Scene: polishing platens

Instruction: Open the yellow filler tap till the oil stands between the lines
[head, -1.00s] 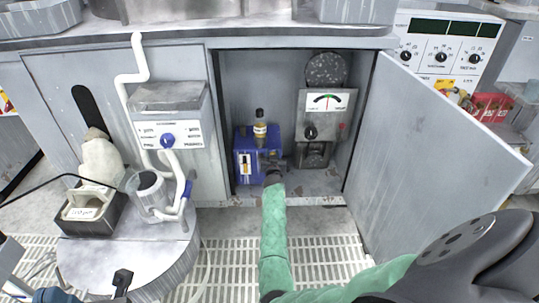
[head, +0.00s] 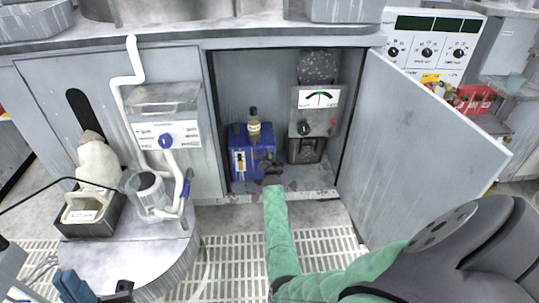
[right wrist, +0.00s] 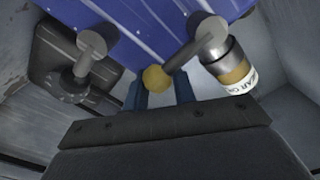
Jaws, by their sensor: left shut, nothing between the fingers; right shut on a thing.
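A blue oil unit (head: 262,146) stands in the open cabinet, with an upright bottle (head: 253,127) of amber oil on top. Its pale sight gauge (head: 240,161) faces me, but the lines and oil level are too small to read. In the right wrist view, the bottle (right wrist: 236,72) carries a "GEAR" label. A yellow-knobbed tap lever (right wrist: 155,79) sits between the blue fingers of my right gripper (right wrist: 161,92), which is shut on it. My right gripper (head: 271,177) is low at the unit's front in the head view. My left gripper (head: 72,287) is shut and empty, bottom left.
A dark-handled tap (right wrist: 75,82) is left of the yellow one. A grey meter box (head: 315,110) stands right of the unit. The open cabinet door (head: 415,135) bounds my right arm's side. A round-topped stand (head: 125,255) with a cup and a caddy is left.

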